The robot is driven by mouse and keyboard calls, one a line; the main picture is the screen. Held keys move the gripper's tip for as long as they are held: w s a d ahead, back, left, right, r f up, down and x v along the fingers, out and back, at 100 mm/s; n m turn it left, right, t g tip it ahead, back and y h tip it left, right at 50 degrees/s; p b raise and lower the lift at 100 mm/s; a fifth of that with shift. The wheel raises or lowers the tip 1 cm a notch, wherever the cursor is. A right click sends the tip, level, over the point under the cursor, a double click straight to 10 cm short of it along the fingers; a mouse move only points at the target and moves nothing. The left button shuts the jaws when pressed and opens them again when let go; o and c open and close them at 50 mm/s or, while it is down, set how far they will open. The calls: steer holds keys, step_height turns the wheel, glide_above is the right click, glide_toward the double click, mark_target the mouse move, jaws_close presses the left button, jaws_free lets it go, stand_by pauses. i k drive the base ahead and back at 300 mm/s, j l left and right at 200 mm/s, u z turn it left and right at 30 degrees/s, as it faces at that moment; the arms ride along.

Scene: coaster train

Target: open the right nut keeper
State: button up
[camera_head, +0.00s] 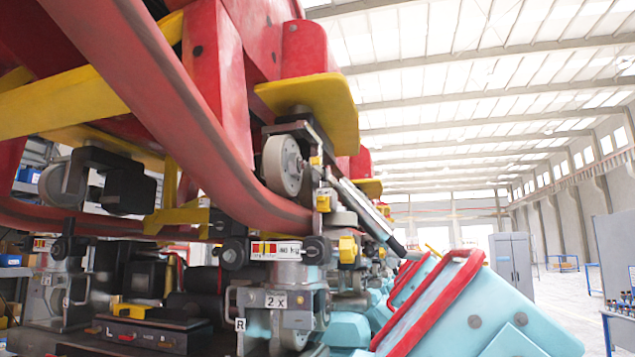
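The underside of the coaster train fills the left and middle of the head view, with a wheel assembly (290,270) on the curved red rail (185,105). A metal block marked "2 X" (276,300) hangs low on this assembly, beside a small plate lettered "R" (240,324). Small yellow pieces sit on the assembly, one at its right side (347,249) and one higher up (325,201). I cannot tell which part is the right nut keeper, or whether it is open. My gripper is not in view.
A grey wheel (283,165) sits against the rail under a yellow plate (320,105). Light blue car bodies with red bars (435,300) crowd the lower right. A grey cabinet (512,262) stands farther back. Open hall floor shows at the far right.

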mark_target(315, 161)
steer(key=i+l+u, duration=0.15)
steer(key=i, duration=0.25)
steer(key=i+l+u, duration=0.15)
steer(key=i, duration=0.25)
steer(key=i+l+u, duration=0.1)
steer(key=i, duration=0.25)
steer(key=l, duration=0.1)
